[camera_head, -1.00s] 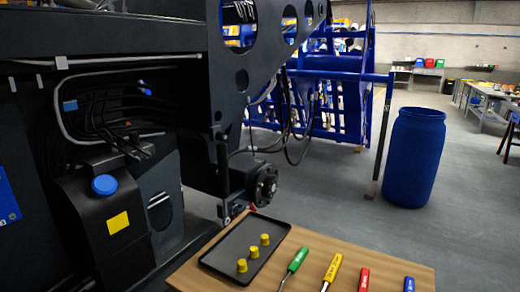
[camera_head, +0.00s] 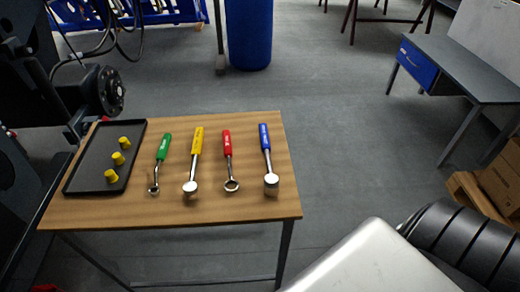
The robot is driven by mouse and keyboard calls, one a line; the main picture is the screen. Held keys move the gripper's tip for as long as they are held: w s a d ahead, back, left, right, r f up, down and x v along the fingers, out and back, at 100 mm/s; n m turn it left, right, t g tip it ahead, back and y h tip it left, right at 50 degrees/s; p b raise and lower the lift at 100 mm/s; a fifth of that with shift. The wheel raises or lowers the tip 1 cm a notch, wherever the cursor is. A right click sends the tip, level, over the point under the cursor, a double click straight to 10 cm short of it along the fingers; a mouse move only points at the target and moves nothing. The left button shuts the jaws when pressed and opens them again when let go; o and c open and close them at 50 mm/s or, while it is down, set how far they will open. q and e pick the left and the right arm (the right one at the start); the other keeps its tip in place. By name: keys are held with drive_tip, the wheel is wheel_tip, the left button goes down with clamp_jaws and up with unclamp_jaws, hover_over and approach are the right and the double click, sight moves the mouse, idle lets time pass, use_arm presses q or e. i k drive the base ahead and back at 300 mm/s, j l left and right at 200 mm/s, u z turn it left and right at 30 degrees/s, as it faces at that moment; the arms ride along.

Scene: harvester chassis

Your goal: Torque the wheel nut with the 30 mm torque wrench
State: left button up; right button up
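Wrenches lie side by side on a wooden table: a green-handled one (camera_head: 163,150), a yellow-handled one (camera_head: 197,145), a red-handled one (camera_head: 228,150) and a blue-handled one (camera_head: 265,140). Their heads point toward the near table edge. The size markings are too small to read, so I cannot tell which is 30 mm. The dark wheel hub (camera_head: 111,91) is on the chassis at the upper left; single nuts on it are not clear. Neither of my grippers is in view; what looks like part of my arm shows at the lower right.
A black tray (camera_head: 90,153) with several yellow caps (camera_head: 118,158) lies on the left of the table (camera_head: 220,205). A blue barrel (camera_head: 249,35) stands behind. A grey workbench (camera_head: 465,65) and cardboard boxes (camera_head: 500,180) are at the right.

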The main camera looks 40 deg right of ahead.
sight(271, 185)
drive_tip(key=l+u, duration=0.1)
drive_tip(key=l, duration=0.65)
drive_tip(key=k+l+u, duration=0.1)
drive_tip(key=l, duration=0.6)
drive_tip(key=k+l+u, duration=0.1)
drive_tip(key=l, duration=0.65)
drive_tip(key=i+l+u, duration=0.15)
drive_tip(key=l, duration=0.4)
drive_tip(key=i+l+u, duration=0.15)
drive_tip(key=l, duration=0.45)
drive_tip(key=i+l+u, duration=0.15)
drive_tip(key=l, duration=0.45)
drive_tip(key=i+l+u, duration=0.15)
drive_tip(key=l, duration=0.45)
drive_tip(key=l+u, duration=0.2)
drive_tip(key=l, duration=0.4)
drive_tip(key=i+l+u, duration=0.1)
drive_tip(key=i+l, duration=0.5)
drive_tip(key=l, duration=0.2)
drive_tip(key=i+l+u, duration=0.15)
drive_tip(key=i+l, duration=0.15)
drive_tip(key=i+l+u, duration=0.1)
drive_tip(key=i+l, duration=0.2)
drive_tip(key=l, duration=0.2)
drive_tip(key=u, duration=2.45)
